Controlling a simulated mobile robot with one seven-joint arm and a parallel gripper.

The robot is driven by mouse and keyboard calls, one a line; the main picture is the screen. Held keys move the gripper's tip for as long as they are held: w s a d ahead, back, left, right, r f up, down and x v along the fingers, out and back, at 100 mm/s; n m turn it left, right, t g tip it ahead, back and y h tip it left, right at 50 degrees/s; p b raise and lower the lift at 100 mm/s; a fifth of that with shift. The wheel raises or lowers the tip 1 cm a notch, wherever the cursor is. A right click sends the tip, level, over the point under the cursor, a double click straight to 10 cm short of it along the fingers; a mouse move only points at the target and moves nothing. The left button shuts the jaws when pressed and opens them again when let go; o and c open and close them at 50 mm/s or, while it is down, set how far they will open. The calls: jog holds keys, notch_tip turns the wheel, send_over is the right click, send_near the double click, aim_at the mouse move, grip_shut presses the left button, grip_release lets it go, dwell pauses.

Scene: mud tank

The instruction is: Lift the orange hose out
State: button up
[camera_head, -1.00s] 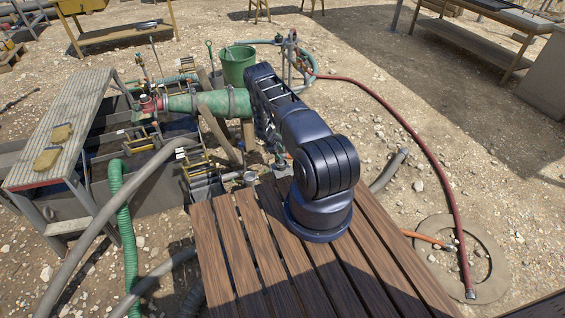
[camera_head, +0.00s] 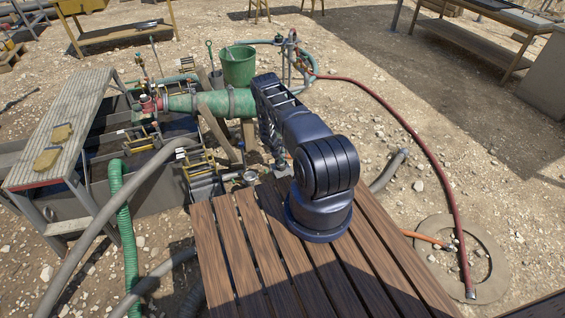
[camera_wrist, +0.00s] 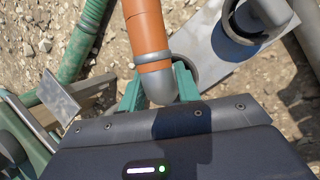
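The orange hose (camera_wrist: 145,32) is large in the wrist view, with a grey collar and a rounded grey end. That end lies between the two teal fingers of my gripper (camera_wrist: 158,88). The fingers flank it closely; whether they press on it is not clear. A stretch of orange hose (camera_head: 428,238) shows on the ground at the right, by a flat ring. Its link to the end at my gripper is hidden.
A grey plate with round fittings (camera_wrist: 237,40) lies just beyond the fingers. A green ribbed hose (camera_wrist: 82,40) runs at left. The tank (camera_head: 125,200), green bucket (camera_head: 239,66) and red hose (camera_head: 412,128) surround the work area. Gravel at right is mostly open.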

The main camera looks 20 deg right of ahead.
jog(key=shift+r, duration=0.15)
grip_shut()
notch_tip(320, 180, up, 20)
dwell(0.4)
